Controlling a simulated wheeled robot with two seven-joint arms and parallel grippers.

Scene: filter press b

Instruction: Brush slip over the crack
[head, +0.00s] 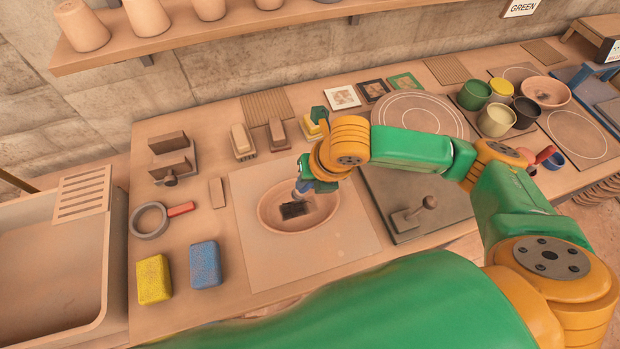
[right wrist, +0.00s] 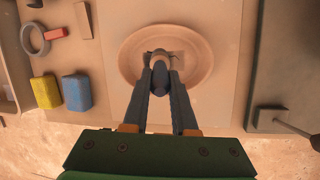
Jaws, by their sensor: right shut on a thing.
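A shallow clay dish (head: 275,222) lies on a pale square board (head: 262,268). A dark patch (head: 296,210), perhaps the crack area, shows on the floor of the dish. My right gripper (head: 306,187) is above the dish, shut on a brush whose pale lower end (head: 299,195) is over the dark patch. I cannot tell whether it touches. In the right wrist view, the fingers (right wrist: 161,80) close around the brush's dark rounded handle (right wrist: 158,92), above the dish (right wrist: 126,62). The handle and fingers hide much of the patch there. My left gripper is not in view.
Yellow (head: 154,279) and blue (head: 205,264) sponges lie left of the board, with a ring-shaped tool (head: 149,221) behind. A grey slab with a knob (head: 405,220) is on the right. Paint cups (head: 497,120) stand further right. A sink (head: 50,270) is far left.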

